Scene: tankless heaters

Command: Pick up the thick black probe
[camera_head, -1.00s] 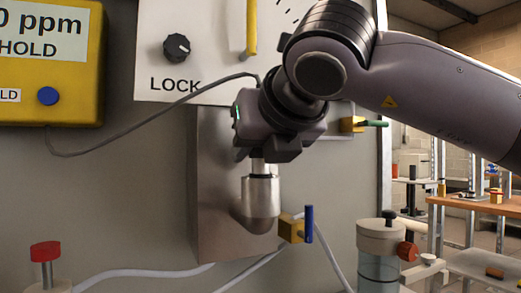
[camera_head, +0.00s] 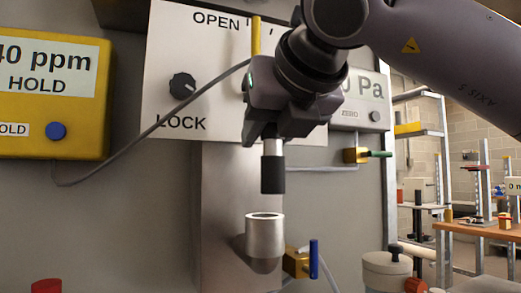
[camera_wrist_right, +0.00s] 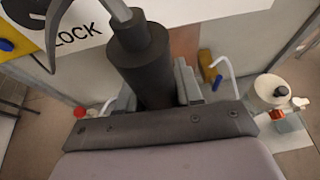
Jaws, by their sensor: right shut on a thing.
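My right gripper (camera_head: 272,132) is shut on the thick black probe (camera_head: 273,175), which hangs upright below it. A silver band shows on the probe between the jaws and its dark lower end. In the right wrist view the probe's thick black body (camera_wrist_right: 148,65) stands between the two fingers, with a grey cable at its top. The probe's lower end is in the air, a little above the open silver cup (camera_head: 264,238) on the wall bracket, apart from it. My left gripper is not in view.
The cable (camera_head: 150,128) runs to the yellow meter (camera_head: 52,95) on the left. A white panel with a black knob (camera_head: 183,86) is behind the arm. Valves with a blue handle (camera_head: 314,260) and a green handle (camera_head: 380,154) stick out nearby. Shelves stand at far right.

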